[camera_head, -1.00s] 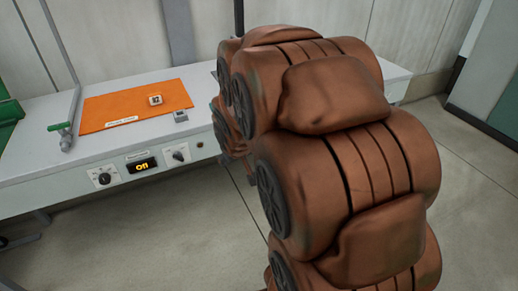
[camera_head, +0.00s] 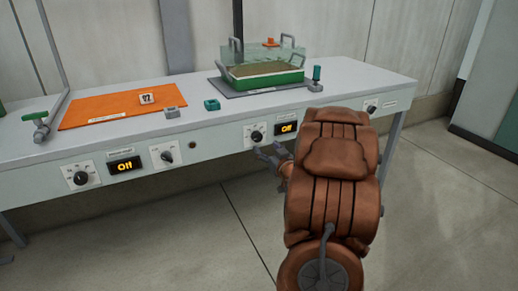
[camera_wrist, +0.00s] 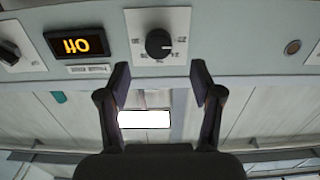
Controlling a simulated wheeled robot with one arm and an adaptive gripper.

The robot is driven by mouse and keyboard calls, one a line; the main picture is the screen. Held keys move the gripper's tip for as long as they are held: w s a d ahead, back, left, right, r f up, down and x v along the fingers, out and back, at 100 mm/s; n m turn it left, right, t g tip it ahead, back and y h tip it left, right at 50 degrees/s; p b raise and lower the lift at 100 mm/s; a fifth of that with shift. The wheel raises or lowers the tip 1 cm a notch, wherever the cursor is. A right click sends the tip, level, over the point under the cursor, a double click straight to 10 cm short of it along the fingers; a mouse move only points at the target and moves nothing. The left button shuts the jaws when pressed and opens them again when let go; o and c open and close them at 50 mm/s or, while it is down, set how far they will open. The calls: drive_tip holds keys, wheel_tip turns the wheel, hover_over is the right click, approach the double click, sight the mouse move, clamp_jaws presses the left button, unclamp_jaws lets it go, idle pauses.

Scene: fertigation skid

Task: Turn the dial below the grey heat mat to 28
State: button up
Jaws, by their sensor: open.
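The grey heat mat (camera_head: 229,93) lies on the bench with a green tray (camera_head: 265,80) on it. Below it on the bench front is a black dial (camera_head: 257,136) on a white plate, beside a display (camera_head: 286,128) reading "Off". My gripper (camera_head: 270,154) is open and empty, just below and in front of this dial. In the wrist view, which is upside down, the dial (camera_wrist: 158,43) lies just beyond and between the spread fingertips of my gripper (camera_wrist: 160,80), apart from them.
An orange mat (camera_head: 110,108) lies at left, with its own dial (camera_head: 80,178) and "Off" display (camera_head: 125,165) below. Another dial (camera_head: 166,154) sits between the two sets, and one more (camera_head: 371,106) at far right. Floor before the bench is clear.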

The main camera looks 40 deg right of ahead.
sight(259, 139)
drive_tip(key=shift+b+x, duration=0.8)
drive_tip(key=shift+x, duration=3.05)
drive_tip(key=shift+d, duration=0.15)
drive_tip(key=shift+s, duration=0.1)
drive_tip(key=c, duration=1)
drive_tip(key=shift+d, duration=0.2)
drive_tip(key=shift+c, duration=0.7)
drive_tip(key=shift+a, duration=0.15)
drive_tip(key=shift+r, duration=0.1)
